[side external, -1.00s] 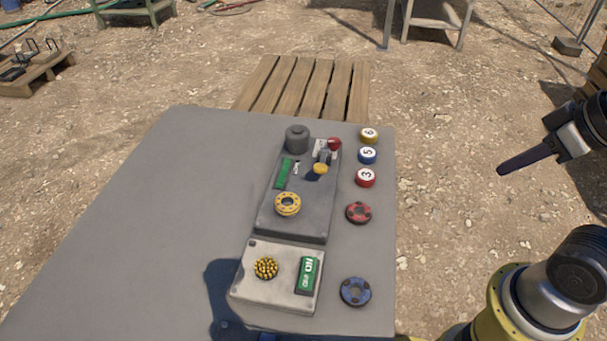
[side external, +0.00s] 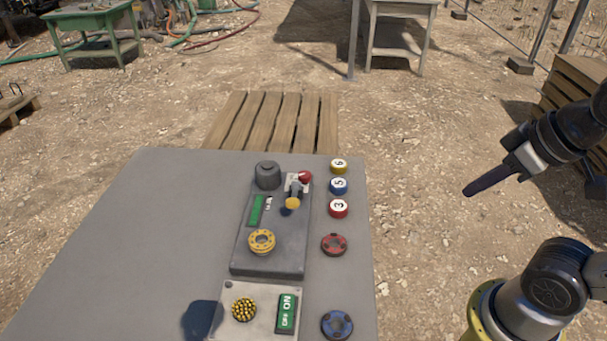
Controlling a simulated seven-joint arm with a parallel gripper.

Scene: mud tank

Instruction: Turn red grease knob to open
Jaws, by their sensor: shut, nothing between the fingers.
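A round red knob with dark notches (side external: 334,244) sits on the right side of the grey table top (side external: 130,250), below a column of numbered buttons. My gripper (side external: 467,192) is at the right, off the table's right edge and apart from the red knob. Its dark, slim fingers are shut together, empty, and point left and slightly down. A blue knob of like shape (side external: 337,325) lies nearer the front. Nothing covers the red knob. I cannot tell from its look whether it is open or closed.
Yellow, blue and red numbered buttons (side external: 338,187) stand behind the red knob. To its left, a dark panel (side external: 270,258) carries a yellow ring knob (side external: 261,242) and a lever with red and yellow ends (side external: 297,190). The left table top is bare. A wooden pallet (side external: 275,122) lies behind.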

